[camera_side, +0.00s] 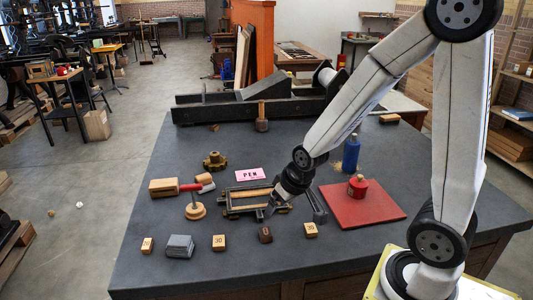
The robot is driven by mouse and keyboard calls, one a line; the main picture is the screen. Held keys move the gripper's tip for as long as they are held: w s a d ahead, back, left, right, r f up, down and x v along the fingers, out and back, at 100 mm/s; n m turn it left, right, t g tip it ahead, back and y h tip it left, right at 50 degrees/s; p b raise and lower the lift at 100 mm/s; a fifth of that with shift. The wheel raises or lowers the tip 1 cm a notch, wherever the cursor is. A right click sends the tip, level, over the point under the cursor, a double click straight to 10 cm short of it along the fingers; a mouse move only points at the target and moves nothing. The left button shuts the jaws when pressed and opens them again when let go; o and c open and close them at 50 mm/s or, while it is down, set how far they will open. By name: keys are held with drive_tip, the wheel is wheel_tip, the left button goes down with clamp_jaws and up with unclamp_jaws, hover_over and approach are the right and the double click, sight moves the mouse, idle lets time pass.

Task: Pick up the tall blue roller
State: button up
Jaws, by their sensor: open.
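The one tall blue thing on the dark table (140,262) is a blue cylinder (351,155) with a narrow neck, which looks more like a bottle than a roller. It stands upright behind the red slab (375,212), right of my arm's wrist. My gripper (270,210) is low over the front middle of the table, at a wooden-and-black frame (245,197). It is left of and nearer than the blue cylinder, well apart from it. My gripper is open; its fingers are small and dark here, and I cannot tell whether they touch the frame.
A red pot (357,186) stands on the slab, in front of the blue cylinder. A pink card (249,175), a brass gear-like piece (214,161), a grey block (180,246) and several small wooden blocks lie around. A long black press bed (215,111) lines the back.

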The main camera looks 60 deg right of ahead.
drive_tip(key=w+d+m+t+h, duration=0.2)
drive_tip(key=w+d+m+h, duration=0.15)
drive_tip(key=d, duration=0.75)
drive_tip(key=m+g+h, duration=0.2)
drive_tip(key=m+h, duration=0.7)
approach(352, 145)
drive_tip(key=shift+n, duration=0.25)
drive_tip(key=x, duration=0.3)
drive_tip(key=s+x, duration=0.1)
drive_tip(key=x, duration=0.1)
drive_tip(key=shift+w+d+f, duration=0.1)
drive_tip(key=shift+d+f, duration=0.05)
drive_tip(key=shift+f, duration=0.1)
drive_tip(key=shift+x, duration=1.3)
drive_tip(key=shift+y, duration=0.25)
drive_tip(key=shift+w+x, duration=0.2)
drive_tip(key=shift+x, duration=2.35)
drive_tip(key=shift+r, duration=0.15)
clamp_jaws()
